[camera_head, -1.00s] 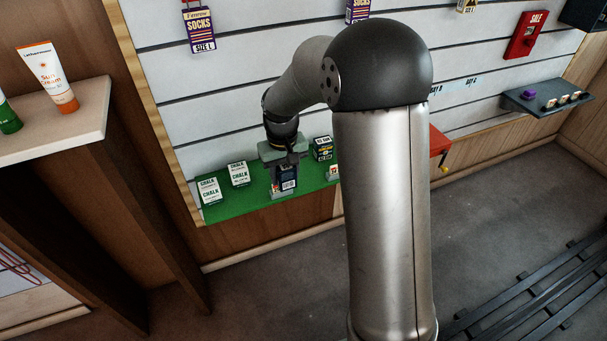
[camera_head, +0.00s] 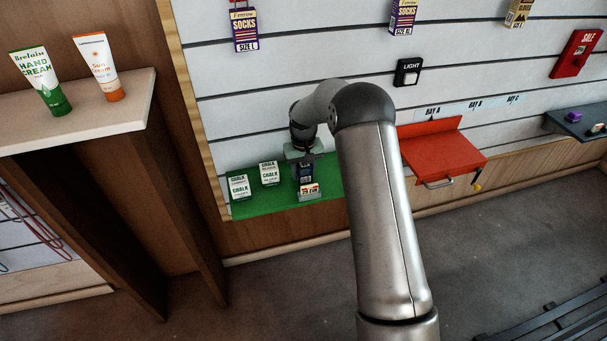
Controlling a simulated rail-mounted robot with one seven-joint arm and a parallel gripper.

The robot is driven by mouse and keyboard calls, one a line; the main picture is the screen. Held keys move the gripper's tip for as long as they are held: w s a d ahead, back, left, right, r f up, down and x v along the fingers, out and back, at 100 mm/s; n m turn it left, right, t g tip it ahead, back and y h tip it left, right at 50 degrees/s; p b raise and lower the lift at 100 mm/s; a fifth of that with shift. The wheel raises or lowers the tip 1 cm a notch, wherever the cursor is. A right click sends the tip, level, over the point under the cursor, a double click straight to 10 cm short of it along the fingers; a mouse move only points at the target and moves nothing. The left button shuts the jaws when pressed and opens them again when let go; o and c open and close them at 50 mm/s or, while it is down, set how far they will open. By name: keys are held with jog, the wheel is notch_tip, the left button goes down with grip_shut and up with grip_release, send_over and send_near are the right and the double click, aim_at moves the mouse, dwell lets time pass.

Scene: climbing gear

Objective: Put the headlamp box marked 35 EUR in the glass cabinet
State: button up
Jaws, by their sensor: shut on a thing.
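My gripper (camera_head: 304,163) points down over the left part of the green shelf (camera_head: 255,208). It is shut on a small dark headlamp box (camera_head: 306,174), much of which the gripper covers. The box is low, close to the shelf; I cannot tell whether it touches it. A pale price tag (camera_head: 310,189) stands in front of the box, its figure too small to read surely. My arm hides the right part of the shelf. No glass cabinet is in view.
White chalk boxes (camera_head: 240,187) stand left of my gripper. A wooden shelf (camera_head: 100,120) with a hand cream tube (camera_head: 42,80) and a sun cream tube (camera_head: 100,68) projects at left.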

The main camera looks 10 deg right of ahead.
jog(key=shift+f, duration=0.9)
jog(key=shift+f, duration=0.1)
jog(key=o, duration=1)
jog(key=shift+f, duration=0.1)
